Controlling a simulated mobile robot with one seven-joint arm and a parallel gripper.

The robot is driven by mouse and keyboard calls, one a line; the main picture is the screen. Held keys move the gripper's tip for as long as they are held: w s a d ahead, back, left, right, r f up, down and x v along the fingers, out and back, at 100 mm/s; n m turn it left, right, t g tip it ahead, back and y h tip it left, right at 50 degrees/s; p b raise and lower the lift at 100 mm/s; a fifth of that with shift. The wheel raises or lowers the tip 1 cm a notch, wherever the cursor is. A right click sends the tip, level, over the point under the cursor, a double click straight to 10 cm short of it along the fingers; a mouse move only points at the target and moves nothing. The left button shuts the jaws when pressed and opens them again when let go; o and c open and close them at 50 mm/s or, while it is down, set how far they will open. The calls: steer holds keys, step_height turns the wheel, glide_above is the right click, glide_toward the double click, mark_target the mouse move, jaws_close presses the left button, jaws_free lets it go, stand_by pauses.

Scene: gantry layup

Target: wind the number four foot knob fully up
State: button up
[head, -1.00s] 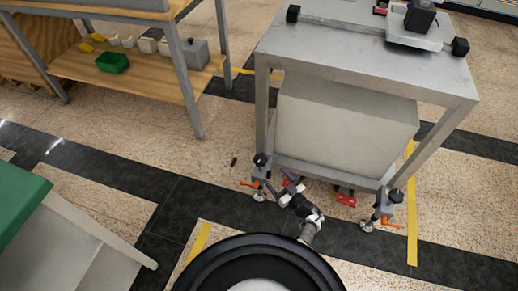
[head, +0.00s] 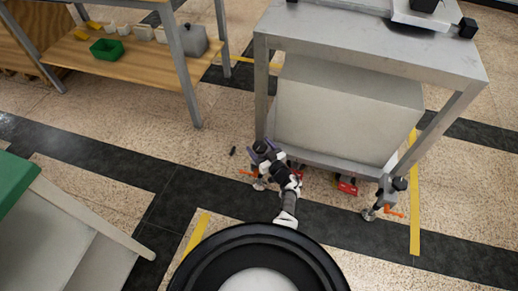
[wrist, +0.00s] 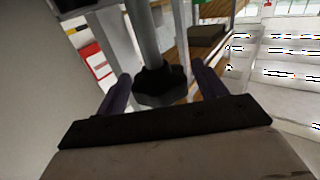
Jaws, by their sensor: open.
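My gripper (head: 264,152) is at the front-left foot of the grey frame table, its purple fingers open. In the wrist view, a black lobed foot knob (wrist: 160,84) on a grey stem stands between the two spread fingers, with gaps showing on both sides. The same knob in the head view is mostly hidden by my gripper. A second dark knob (head: 399,183) tops the front-right foot. No number is legible on either foot, so I cannot tell which is four.
The frame table (head: 370,50) holds a large pale block (head: 345,110) low inside it. Orange levers (head: 394,211) stick out at the feet. A red item (head: 346,186) lies under the frame. A wooden shelf (head: 125,75) stands left, a green-topped table (head: 15,190) nearer. Floor between is mostly clear.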

steer(key=shift+w+a, duration=0.25)
steer(key=shift+w, duration=0.1)
steer(key=shift+c, duration=0.3)
steer(key=c, duration=0.9)
steer(key=shift+n+y+b, duration=0.3)
steer(key=shift+y+b, duration=0.1)
steer(key=shift+b, duration=0.05)
steer(key=shift+f+n+g+y+b, duration=0.25)
steer(key=shift+n+g+y+b, duration=0.75)
steer(key=shift+g+y+b, duration=0.2)
steer(key=n+g+y+b, duration=0.1)
steer(key=g+b, duration=0.1)
steer(key=n+g+y+b, duration=0.2)
steer(key=b, duration=0.1)
steer(key=shift+s+f+n+g+b, duration=0.1)
steer(key=shift+f+n+g+b, duration=0.1)
steer(key=shift+n+g+b, duration=0.15)
steer(key=n+g+y+b, duration=0.1)
steer(key=g+b, duration=0.1)
steer(key=b, duration=0.1)
steer(key=n+g+b, duration=0.2)
steer(key=b, duration=0.2)
steer(key=shift+s+a+r+g+y, duration=0.1)
steer(key=shift+s+g+y, duration=0.05)
steer(key=shift+g+y, duration=0.25)
steer(key=g+b, duration=0.1)
steer(key=n+g+b, duration=0.1)
steer(key=shift+r+n+b, duration=0.2)
steer(key=shift+n+b, duration=0.05)
steer(key=shift+b, duration=0.1)
